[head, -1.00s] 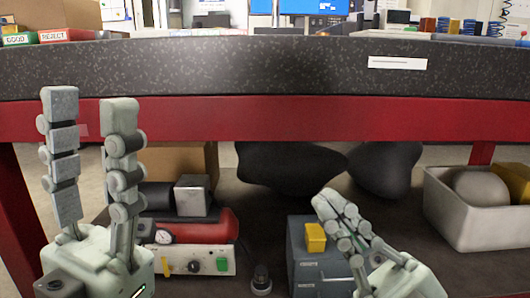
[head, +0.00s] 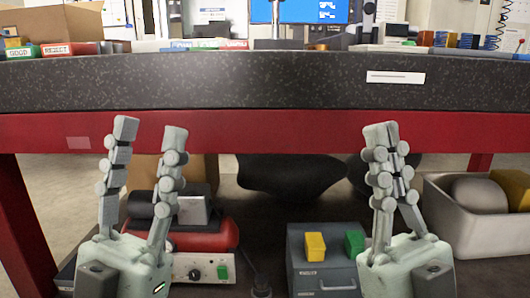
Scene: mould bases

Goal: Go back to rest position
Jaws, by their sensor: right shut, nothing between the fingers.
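My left gripper (head: 150,130) is at the left of the head view, pointing up. Its two fingers stand apart with nothing between them. My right gripper (head: 381,130) is at the right, also pointing up. Its fingers are closed together and hold nothing. Both grippers are in front of the workbench, with their fingertips against the red band in the picture. Neither appears to touch anything.
The workbench (head: 230,85) has a dark speckled edge and a red frame (head: 270,133). Underneath are a red machine (head: 215,237), a grey drawer box (head: 328,278) with a yellow block (head: 315,246) and a green block (head: 355,243), and a white bin (head: 475,225). GOOD and REJECT bins (head: 68,49) stand on top.

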